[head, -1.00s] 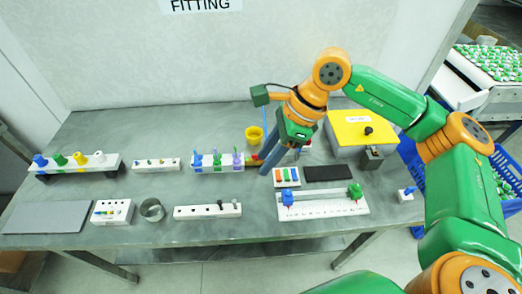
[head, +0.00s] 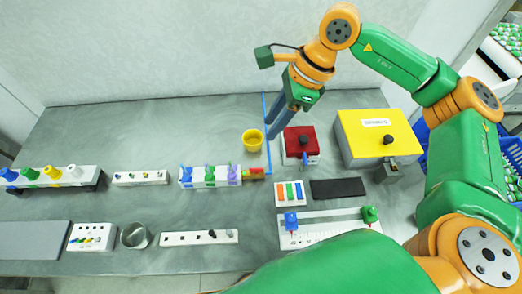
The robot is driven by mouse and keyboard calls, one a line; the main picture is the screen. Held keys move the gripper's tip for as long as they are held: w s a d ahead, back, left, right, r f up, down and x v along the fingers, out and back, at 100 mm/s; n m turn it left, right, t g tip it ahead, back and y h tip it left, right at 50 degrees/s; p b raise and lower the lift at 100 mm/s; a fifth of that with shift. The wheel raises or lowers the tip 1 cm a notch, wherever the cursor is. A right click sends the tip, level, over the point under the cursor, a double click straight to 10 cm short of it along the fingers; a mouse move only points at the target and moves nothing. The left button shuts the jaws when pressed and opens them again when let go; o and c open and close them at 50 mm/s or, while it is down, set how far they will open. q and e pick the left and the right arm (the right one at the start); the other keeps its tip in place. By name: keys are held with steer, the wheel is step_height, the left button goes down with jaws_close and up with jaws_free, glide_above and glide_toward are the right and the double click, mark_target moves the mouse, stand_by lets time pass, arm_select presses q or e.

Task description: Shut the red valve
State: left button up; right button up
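A low white rack (head: 208,184) near the middle of the table carries blue, green and purple upright handles. A small red piece (head: 254,174) sits at its right end, with bits of yellow and green beside it. I cannot tell for sure whether this is the red valve or which way it is turned. My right gripper (head: 273,136) points down above the table, behind and right of the red piece, apart from it. Its two grey-blue fingers lie close together in this view, and nothing shows between them. My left gripper is out of view.
A yellow cup (head: 252,140) stands left of my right fingers. A red-lidded box (head: 299,140) and a larger yellow-lidded box (head: 379,137) stand to the right. A ruler board (head: 335,230) is in front, partly hidden by my arm. The back left of the table is clear.

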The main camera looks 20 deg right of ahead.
steer(key=b, duration=0.5)
glide_toward(258, 169)
steer(key=b+x, duration=0.2)
steer(key=b, duration=0.1)
steer(key=shift+w+d+f, duration=0.1)
steer(key=shift+w+f, duration=0.05)
steer(key=shift+w, duration=0.05)
steer(key=p+x, duration=0.1)
steer(key=x, duration=0.4)
steer(key=shift+s+a+f, duration=0.1)
steer(key=shift+a+f, duration=0.05)
steer(key=shift+a, duration=0.05)
steer(key=shift+f, duration=0.3)
jaws_close()
